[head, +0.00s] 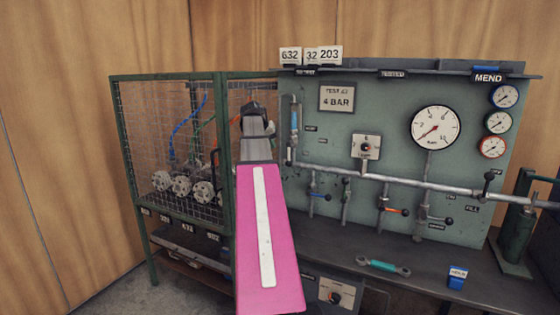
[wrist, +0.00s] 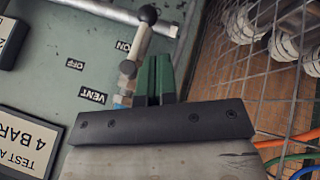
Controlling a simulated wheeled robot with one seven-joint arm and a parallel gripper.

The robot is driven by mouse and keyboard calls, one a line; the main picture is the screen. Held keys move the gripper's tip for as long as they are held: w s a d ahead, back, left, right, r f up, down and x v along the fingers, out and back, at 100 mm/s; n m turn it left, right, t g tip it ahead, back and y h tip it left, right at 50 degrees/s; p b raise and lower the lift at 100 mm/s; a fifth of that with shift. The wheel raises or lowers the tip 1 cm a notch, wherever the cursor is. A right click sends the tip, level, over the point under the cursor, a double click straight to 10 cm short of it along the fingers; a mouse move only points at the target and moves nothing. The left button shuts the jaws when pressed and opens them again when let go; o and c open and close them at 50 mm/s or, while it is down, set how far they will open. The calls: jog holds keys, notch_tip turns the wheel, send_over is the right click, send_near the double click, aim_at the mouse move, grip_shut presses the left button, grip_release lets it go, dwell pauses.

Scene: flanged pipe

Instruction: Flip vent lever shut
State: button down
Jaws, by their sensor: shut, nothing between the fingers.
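The vent lever (wrist: 141,38) shows in the wrist view as a pale metal stem with a black ball end, mounted on the grey-green panel. It points toward the top of that view, beside the ON label (wrist: 122,46). The OFF label (wrist: 75,64) and VENT label (wrist: 92,94) lie left of its pivot. My gripper (wrist: 155,65) is shut and empty, its green fingers just right of the lever's pivot; I cannot tell whether they touch it. In the head view my gripper (head: 254,108) is in front of the panel's left edge. The lever is hard to make out there.
A mesh cage (head: 165,140) holding pale flanged parts stands close on the left. A grey pipe (head: 430,184) crosses the panel (head: 380,100), with several other levers below it. A turquoise-handled wrench (head: 383,265) and a blue labelled block (head: 457,277) lie on the bench.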

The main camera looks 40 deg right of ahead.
aim_at(287, 162)
jog(key=x, duration=1)
jog(key=shift+s+f+g, duration=0.15)
jog(key=shift+s+g, duration=0.1)
jog(key=shift+g, duration=0.15)
dwell(0.5)
jog(key=s+g+h, duration=0.1)
jog(key=s+d+n+g+h, duration=0.1)
jog(key=shift+d+f+g, duration=0.1)
jog(key=shift+f+g, duration=0.05)
jog(key=shift+g, duration=0.25)
jog(key=s+d+r+n+g+h, duration=0.3)
jog(key=s+r+n+g+h, duration=0.1)
jog(key=s+n+g+h, duration=0.1)
jog(key=shift+s+r+n+g+h, duration=0.4)
jog(key=shift+g+h, duration=0.6)
jog(key=shift+h, duration=0.5)
jog(key=shift+r, duration=0.1)
jog(key=shift+s, duration=0.1)
